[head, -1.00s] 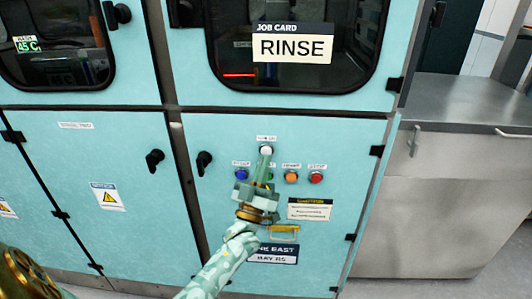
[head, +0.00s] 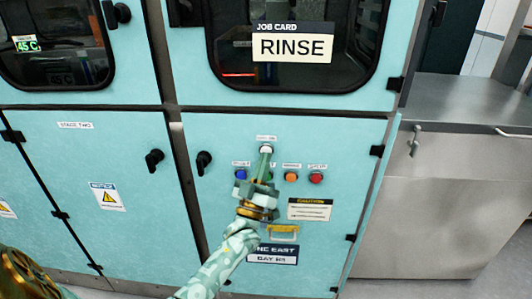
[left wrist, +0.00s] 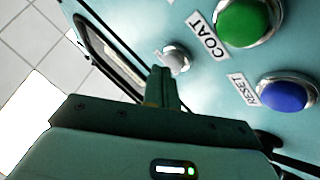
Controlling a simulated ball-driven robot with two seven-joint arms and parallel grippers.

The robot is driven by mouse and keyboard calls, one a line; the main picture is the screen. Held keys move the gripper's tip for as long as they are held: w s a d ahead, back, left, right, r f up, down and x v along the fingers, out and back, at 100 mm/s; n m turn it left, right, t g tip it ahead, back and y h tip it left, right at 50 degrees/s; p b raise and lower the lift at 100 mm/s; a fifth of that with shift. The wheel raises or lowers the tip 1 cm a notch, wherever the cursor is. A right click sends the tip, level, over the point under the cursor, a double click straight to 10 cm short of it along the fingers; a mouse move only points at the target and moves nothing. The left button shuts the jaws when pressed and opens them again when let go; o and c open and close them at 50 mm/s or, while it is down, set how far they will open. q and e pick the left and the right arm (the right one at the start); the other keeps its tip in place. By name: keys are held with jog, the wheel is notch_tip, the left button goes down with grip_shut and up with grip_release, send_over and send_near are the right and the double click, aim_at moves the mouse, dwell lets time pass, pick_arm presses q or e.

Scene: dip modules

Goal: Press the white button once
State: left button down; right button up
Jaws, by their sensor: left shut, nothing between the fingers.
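The white button (head: 266,149) is on the teal lower panel, at the top of a button group, under a small label. In the left wrist view the white button (left wrist: 177,57) looks pale grey, with a metal ring. My left gripper (head: 265,156) is shut and empty, its fingers pointing up at the white button and overlapping its lower edge. In the left wrist view the closed fingertips (left wrist: 162,76) end right beside the button. I cannot tell whether they touch it or whether it is pushed in. My right gripper is not in view.
A blue button (head: 241,175), an orange button (head: 291,177) and a red button (head: 316,177) sit below. A green button (left wrist: 243,22) labelled COAT shows in the wrist view.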

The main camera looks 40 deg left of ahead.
pick_arm(q)
jog(key=shift+w+a, duration=0.2)
jog(key=shift+w, duration=0.15)
dwell(0.3)
jog(key=shift+s, duration=0.1)
jog(key=shift+s+d+p, duration=0.35)
jog(key=shift+s+d, duration=0.15)
jog(key=shift+s, duration=0.15)
jog(key=s+d, duration=0.1)
jog(key=s+p, duration=0.1)
jog(key=s, duration=0.1)
jog(key=s+d+p, duration=0.1)
jog(key=shift+s+d, duration=0.15)
jog(key=shift+d, duration=0.15)
dwell(0.3)
dwell(0.7)
